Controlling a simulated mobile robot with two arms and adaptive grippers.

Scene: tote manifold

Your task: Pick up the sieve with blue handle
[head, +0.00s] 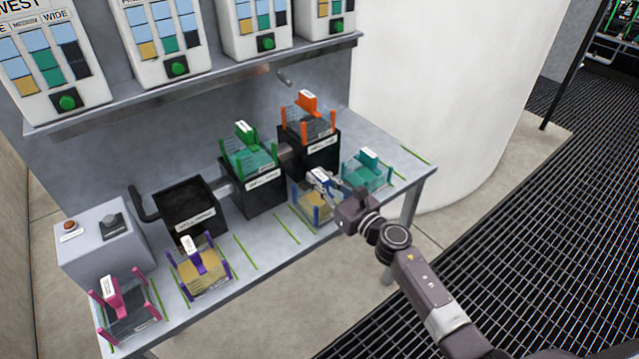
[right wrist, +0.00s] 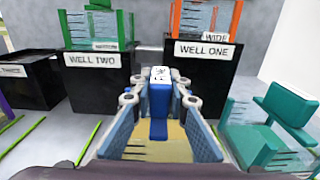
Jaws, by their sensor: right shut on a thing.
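The sieve with blue handle (head: 323,213) stands on the table in front of the well one box, with a yellowish mesh and a white tag on its handle. In the right wrist view its blue handle (right wrist: 159,122) stands upright between my fingers. My right gripper (head: 326,184) reaches in from the right and is shut on the blue handle. The fingers (right wrist: 159,98) hide part of the sieve's frame. I cannot tell whether the sieve is clear of the table. My left gripper is not in view.
A teal sieve (head: 367,172) stands close to the right. Well one (head: 322,156), with an orange sieve, and well two (head: 266,192), with a green sieve, stand behind. Purple (head: 205,276) and pink (head: 128,312) sieves stand at the left. An empty black well (head: 187,208) is behind them.

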